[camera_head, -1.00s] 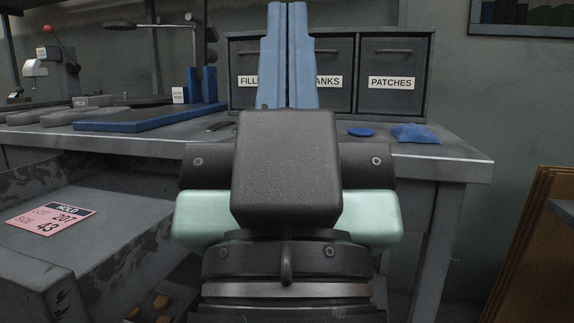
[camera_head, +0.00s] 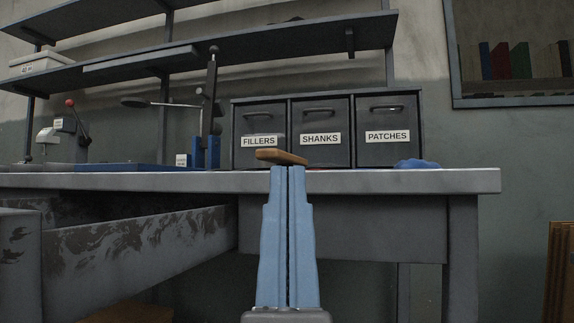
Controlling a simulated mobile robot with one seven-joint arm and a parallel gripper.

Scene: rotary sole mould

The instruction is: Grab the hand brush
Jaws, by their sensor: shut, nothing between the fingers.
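A small brown wooden piece (camera_head: 284,156), which looks like the hand brush, shows at the bench's front edge, below the FILLERS and SHANKS drawers. The fingertips show just below the brown piece in the picture. I cannot tell whether they touch it or how far behind them it lies.
The grey bench (camera_head: 400,181) runs across the view. A drawer cabinet (camera_head: 353,110) stands on it, with a blue lump (camera_head: 417,164) at right. Shelves (camera_head: 120,65) hang above at left. Brown boards (camera_head: 560,270) lean at far right.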

